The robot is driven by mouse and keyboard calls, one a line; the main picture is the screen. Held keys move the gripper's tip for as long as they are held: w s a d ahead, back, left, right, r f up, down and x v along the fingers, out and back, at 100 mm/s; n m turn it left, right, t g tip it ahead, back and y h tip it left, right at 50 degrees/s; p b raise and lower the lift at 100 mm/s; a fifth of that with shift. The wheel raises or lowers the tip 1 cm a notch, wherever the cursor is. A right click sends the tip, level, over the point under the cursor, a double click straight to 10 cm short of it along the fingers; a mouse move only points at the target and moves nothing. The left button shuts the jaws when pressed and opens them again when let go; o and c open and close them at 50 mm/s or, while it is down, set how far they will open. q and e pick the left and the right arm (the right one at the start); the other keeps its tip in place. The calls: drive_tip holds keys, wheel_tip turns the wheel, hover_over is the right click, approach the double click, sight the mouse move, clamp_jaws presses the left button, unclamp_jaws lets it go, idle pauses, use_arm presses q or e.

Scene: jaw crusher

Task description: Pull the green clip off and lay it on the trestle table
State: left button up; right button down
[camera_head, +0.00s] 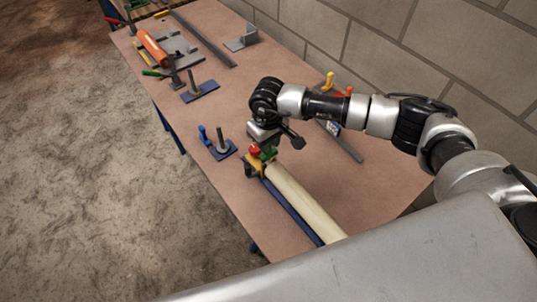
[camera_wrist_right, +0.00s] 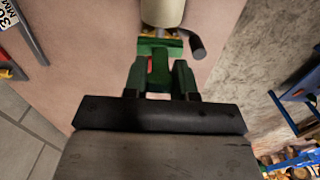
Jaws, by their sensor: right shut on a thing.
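The green clip (camera_head: 269,153) is at the far end of a long pale roller (camera_head: 305,203) on the trestle table (camera_head: 232,110). My right gripper (camera_head: 264,145) is over that end and shut on the clip, partly hiding it in the head view. In the right wrist view, a green piece of the clip (camera_wrist_right: 159,68) sits between the fingers of my gripper (camera_wrist_right: 159,78), close to the pale roller end (camera_wrist_right: 162,12). I cannot tell whether the clip still touches the roller's mount. My left gripper is not in view.
Beside the roller lies a blue rail (camera_head: 291,211). A blue plate with a post (camera_head: 222,148) stands near the left edge, another (camera_head: 200,91) farther back. An orange cylinder (camera_head: 152,48) and a grey bracket (camera_head: 242,39) are at the back. A block wall (camera_head: 400,45) borders the right. Mid-table is mostly clear.

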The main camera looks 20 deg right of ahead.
drive_tip(key=shift+r+p, duration=0.6)
drive_tip(key=shift+r, duration=0.9)
